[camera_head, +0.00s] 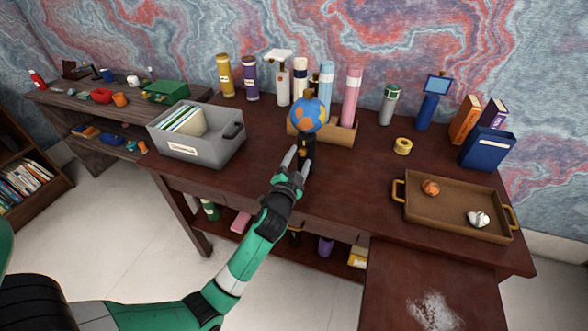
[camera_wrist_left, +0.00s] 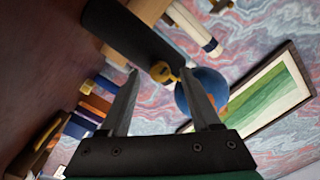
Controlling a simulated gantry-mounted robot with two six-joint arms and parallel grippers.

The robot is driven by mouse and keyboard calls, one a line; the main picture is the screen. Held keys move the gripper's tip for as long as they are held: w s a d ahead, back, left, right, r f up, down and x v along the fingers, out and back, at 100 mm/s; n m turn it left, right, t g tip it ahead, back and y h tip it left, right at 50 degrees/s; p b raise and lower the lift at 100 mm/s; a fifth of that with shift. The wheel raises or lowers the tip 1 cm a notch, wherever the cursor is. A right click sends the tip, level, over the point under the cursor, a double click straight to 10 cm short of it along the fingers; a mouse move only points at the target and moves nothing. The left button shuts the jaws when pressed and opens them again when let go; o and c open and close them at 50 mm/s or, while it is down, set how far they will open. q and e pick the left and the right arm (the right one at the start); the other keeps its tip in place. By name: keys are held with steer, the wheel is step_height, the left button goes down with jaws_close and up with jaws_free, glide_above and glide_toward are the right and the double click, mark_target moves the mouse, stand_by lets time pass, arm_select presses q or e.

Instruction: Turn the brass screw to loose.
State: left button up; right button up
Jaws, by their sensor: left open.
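A blue and orange ball (camera_head: 308,115) sits on top of a dark upright stand (camera_head: 306,150) near the middle of the desk. In the left wrist view the brass screw (camera_wrist_left: 162,71) shows as a small yellow knob at the joint between the black post (camera_wrist_left: 132,32) and the blue ball (camera_wrist_left: 205,92). My left gripper (camera_head: 297,156) is in front of the stand. Its fingers are open and point toward the screw, which appears between the fingertips. I cannot tell whether they touch it. My right gripper is not in view.
A grey file box (camera_head: 222,149) stands to the left, and a brown tray (camera_head: 455,209) with two small objects lies to the right. Several bottles and tubes, including a pink tube (camera_head: 350,98), stand behind. A yellow tape roll (camera_head: 402,146) lies right of the stand.

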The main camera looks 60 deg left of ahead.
arm_select(q)
steer(key=p+v, duration=0.1)
steer(key=v, duration=0.9)
steer(key=shift+s+d, duration=0.1)
steer(key=shift+d, duration=0.05)
